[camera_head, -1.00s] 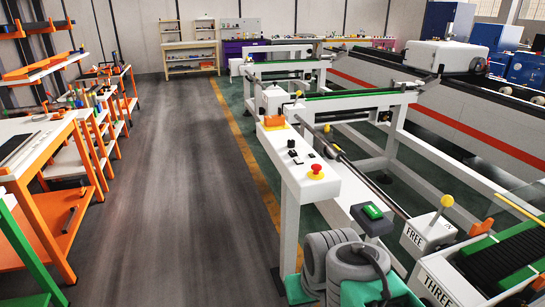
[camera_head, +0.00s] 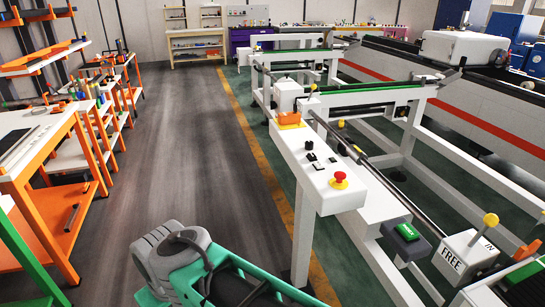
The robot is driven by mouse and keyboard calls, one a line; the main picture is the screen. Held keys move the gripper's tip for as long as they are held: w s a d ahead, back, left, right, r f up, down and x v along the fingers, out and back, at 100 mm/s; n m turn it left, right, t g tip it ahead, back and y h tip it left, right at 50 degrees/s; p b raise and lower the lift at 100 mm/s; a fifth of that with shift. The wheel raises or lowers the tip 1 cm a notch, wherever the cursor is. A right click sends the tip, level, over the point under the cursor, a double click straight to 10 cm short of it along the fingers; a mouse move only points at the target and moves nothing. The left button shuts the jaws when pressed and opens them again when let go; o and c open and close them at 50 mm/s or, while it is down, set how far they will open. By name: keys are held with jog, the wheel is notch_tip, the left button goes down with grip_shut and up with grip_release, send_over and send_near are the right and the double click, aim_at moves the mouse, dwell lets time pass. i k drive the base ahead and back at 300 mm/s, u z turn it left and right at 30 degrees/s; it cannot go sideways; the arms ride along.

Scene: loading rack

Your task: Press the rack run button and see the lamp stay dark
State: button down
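A white console (camera_head: 318,160) on a white frame stands right of centre, with a red mushroom button on a yellow base (camera_head: 340,180) at its near end and small black switches (camera_head: 312,157) along its top. I cannot tell which one is the rack run button. No lit lamp stands out, and I cannot pick out the lamp. My grey and teal arm (camera_head: 190,264) lies at the bottom, left of the console; its gripper is not seen.
Rails and white frames (camera_head: 440,185) fill the right side, with a FREE/IN box (camera_head: 466,254) bearing a yellow knob. An orange shelf bench (camera_head: 45,165) stands at left. The grey floor (camera_head: 180,150) between them is clear up to the yellow line.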

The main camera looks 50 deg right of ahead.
aim_at(318, 165)
jog(key=z, duration=0.1)
jog(key=i, duration=0.85)
jog(key=z, duration=1.05)
jog(key=i, duration=0.5)
jog(key=z, duration=0.6)
